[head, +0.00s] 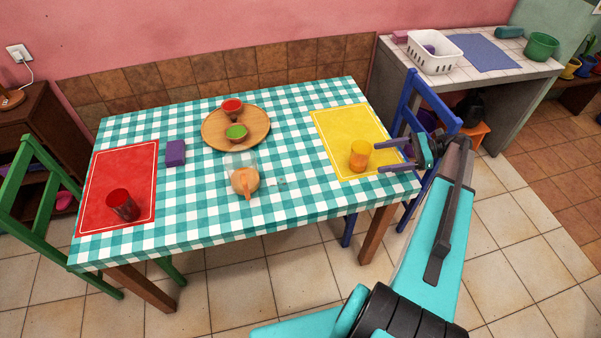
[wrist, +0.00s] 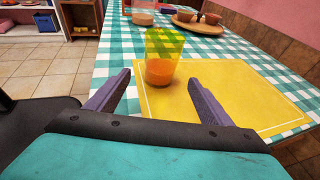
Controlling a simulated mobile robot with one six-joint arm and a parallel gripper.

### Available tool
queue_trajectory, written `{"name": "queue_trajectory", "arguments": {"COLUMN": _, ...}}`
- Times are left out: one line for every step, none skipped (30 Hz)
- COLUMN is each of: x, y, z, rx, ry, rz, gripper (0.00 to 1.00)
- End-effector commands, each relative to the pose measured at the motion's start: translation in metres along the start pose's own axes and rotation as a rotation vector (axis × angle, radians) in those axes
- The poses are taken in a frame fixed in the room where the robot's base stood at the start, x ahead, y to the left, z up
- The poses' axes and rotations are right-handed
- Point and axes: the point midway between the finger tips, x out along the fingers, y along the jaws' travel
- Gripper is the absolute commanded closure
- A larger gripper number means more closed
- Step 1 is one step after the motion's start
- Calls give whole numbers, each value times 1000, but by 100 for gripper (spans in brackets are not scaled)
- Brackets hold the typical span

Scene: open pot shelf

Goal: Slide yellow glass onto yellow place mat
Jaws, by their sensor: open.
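The yellow glass (head: 360,154) stands upright on the front part of the yellow place mat (head: 340,122), at the right end of the table. It holds something orange. In the wrist view the glass (wrist: 162,58) stands just beyond my fingertips, on the left part of the mat (wrist: 236,88) near its edge. My gripper (head: 378,154) is open at the right of the glass, low over the table's right end. In the wrist view its two purple fingers (wrist: 160,78) are spread wide with nothing between them. Contact with the glass cannot be told.
A red mat (head: 110,178) with a red glass (head: 122,204) is at the left. A wooden tray (head: 260,134) with bowls, an orange-filled jug (head: 244,180) and a purple box (head: 175,153) stand between. A blue chair (head: 408,100) is near my gripper.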

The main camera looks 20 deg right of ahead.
Motion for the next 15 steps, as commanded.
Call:
{"name": "queue_trajectory", "arguments": {"x": -8, "y": -1, "z": -2, "rx": 0, "ry": 0, "rz": -1, "gripper": 26}}
{"name": "queue_trajectory", "arguments": {"x": -11, "y": -1, "z": -2, "rx": 0, "ry": 0, "rz": -1, "gripper": 26}}
{"name": "queue_trajectory", "arguments": {"x": -16, "y": -1, "z": -2, "rx": 0, "ry": 0, "rz": -2, "gripper": 26}}
{"name": "queue_trajectory", "arguments": {"x": -21, "y": -1, "z": -2, "rx": 0, "ry": 0, "rz": -2, "gripper": 26}}
{"name": "queue_trajectory", "arguments": {"x": -24, "y": -1, "z": -2, "rx": 0, "ry": 0, "rz": -1, "gripper": 26}}
{"name": "queue_trajectory", "arguments": {"x": -29, "y": -1, "z": -2, "rx": 0, "ry": 0, "rz": -1, "gripper": 26}}
{"name": "queue_trajectory", "arguments": {"x": -33, "y": -1, "z": -2, "rx": 0, "ry": 1, "rz": -1, "gripper": 26}}
{"name": "queue_trajectory", "arguments": {"x": -35, "y": -1, "z": 2, "rx": 0, "ry": 0, "rz": 0, "gripper": 26}}
{"name": "queue_trajectory", "arguments": {"x": -37, "y": -1, "z": 3, "rx": 1, "ry": 0, "rz": 0, "gripper": 26}}
{"name": "queue_trajectory", "arguments": {"x": -38, "y": -1, "z": 3, "rx": 1, "ry": 0, "rz": 0, "gripper": 26}}
{"name": "queue_trajectory", "arguments": {"x": -40, "y": -1, "z": 3, "rx": 1, "ry": 0, "rz": 0, "gripper": 26}}
{"name": "queue_trajectory", "arguments": {"x": -42, "y": -1, "z": 2, "rx": 1, "ry": 0, "rz": 0, "gripper": 26}}
{"name": "queue_trajectory", "arguments": {"x": -44, "y": -1, "z": 2, "rx": 2, "ry": 0, "rz": 0, "gripper": 26}}
{"name": "queue_trajectory", "arguments": {"x": -45, "y": -1, "z": 2, "rx": 2, "ry": 0, "rz": 0, "gripper": 26}}
{"name": "queue_trajectory", "arguments": {"x": -47, "y": -1, "z": 2, "rx": 2, "ry": 0, "rz": 0, "gripper": 26}}
